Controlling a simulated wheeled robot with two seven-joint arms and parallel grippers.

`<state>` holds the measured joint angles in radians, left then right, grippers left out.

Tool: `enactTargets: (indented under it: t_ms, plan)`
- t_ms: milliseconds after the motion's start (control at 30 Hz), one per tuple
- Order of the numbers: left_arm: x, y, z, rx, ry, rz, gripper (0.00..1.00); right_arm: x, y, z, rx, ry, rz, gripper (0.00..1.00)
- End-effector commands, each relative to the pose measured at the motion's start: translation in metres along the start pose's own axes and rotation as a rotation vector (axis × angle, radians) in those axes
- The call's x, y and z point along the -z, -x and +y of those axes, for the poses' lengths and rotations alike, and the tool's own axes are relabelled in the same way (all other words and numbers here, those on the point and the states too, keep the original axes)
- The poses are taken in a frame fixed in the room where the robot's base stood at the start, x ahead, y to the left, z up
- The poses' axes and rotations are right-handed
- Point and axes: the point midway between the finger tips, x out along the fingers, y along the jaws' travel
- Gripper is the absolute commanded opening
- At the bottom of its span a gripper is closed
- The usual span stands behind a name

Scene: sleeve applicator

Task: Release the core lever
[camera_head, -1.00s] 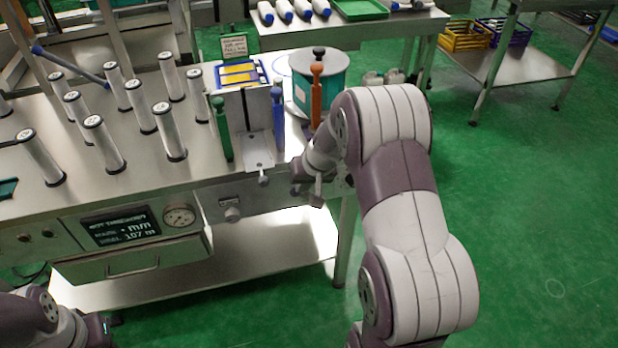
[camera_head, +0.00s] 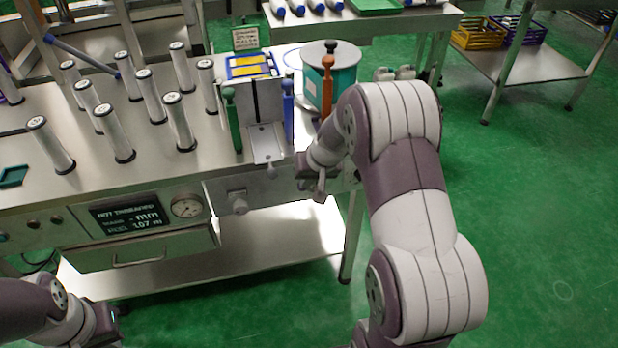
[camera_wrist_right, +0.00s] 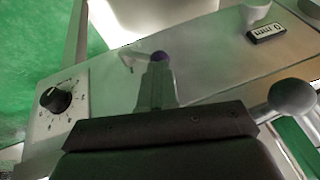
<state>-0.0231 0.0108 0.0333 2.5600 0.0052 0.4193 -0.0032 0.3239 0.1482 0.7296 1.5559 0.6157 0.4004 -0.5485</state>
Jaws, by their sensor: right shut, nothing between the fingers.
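In the head view my right gripper (camera_head: 319,184) is low at the bench's front right corner, and the lever there is hidden or too small to make out. My left gripper (camera_head: 108,322) is partly in view at the lower left, its jaws unclear.
A black dial (camera_wrist_right: 57,99) and a grey ball knob (camera_wrist_right: 290,97) flank the gripper. On the bench (camera_head: 115,185) stand several upright rolls, a green handle (camera_head: 231,120), a blue handle (camera_head: 288,110), an orange handle (camera_head: 327,88) and a teal drum (camera_head: 345,78).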

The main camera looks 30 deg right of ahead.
Motion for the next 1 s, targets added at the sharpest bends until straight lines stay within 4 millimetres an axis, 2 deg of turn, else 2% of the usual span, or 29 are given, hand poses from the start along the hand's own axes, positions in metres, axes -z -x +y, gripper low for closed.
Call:
enactTargets:
  t_ms: [500, 1000]
  plan:
    - [-0.002, -0.017, 0.000, 0.000, 0.000, 0.000, 0.00, -0.007, -0.017, -0.018, 0.001, 0.001, 0.000, 0.00]
    - [-0.003, -0.021, 0.000, 0.000, 0.000, 0.000, 0.00, -0.009, -0.022, -0.023, 0.000, 0.000, 0.000, 0.00]
